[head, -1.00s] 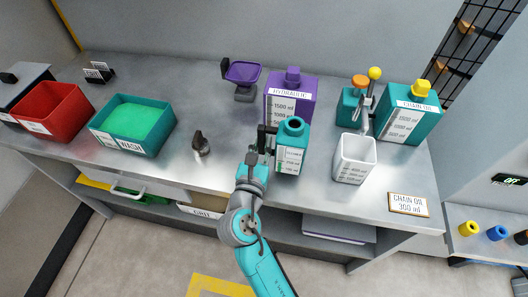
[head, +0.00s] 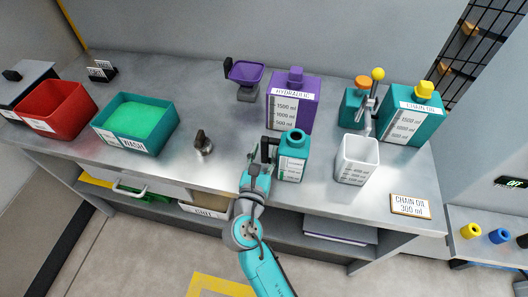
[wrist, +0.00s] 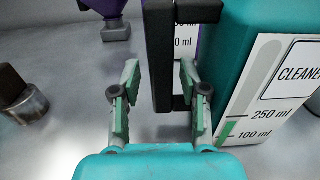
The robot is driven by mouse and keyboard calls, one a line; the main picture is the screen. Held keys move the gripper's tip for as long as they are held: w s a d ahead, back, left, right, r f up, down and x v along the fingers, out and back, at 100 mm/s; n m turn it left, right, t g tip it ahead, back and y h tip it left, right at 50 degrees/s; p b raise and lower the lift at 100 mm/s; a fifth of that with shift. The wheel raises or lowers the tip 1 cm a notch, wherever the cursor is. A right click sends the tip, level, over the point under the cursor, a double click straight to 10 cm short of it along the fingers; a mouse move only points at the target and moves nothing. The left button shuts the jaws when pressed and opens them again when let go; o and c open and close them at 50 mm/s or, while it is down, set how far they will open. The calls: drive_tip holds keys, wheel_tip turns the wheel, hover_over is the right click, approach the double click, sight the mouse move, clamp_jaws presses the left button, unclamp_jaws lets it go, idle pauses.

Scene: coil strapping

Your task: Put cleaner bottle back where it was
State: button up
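The cleaner bottle (head: 293,157) is teal with a white scale label, a dark open mouth and a black handle on its left side. It stands upright on the metal bench near the front edge. In the wrist view its labelled body (wrist: 262,75) fills the right side. My gripper (head: 262,160) is at the handle, left of the bottle. In the wrist view the two fingers (wrist: 160,80) are apart on either side of the black handle bar, with gaps showing beside it.
A white measuring jug (head: 356,160) stands right of the bottle, and the purple hydraulic container (head: 291,100) stands behind it. A small dark knob-like object (head: 203,143) is to the left. The teal wash bin (head: 135,123) and red bin (head: 58,108) are farther left.

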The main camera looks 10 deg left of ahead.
drive_tip(key=shift+s+r, duration=0.1)
drive_tip(key=s, duration=1.1)
drive_tip(key=shift+s+a, duration=0.2)
drive_tip(key=shift+s, duration=0.2)
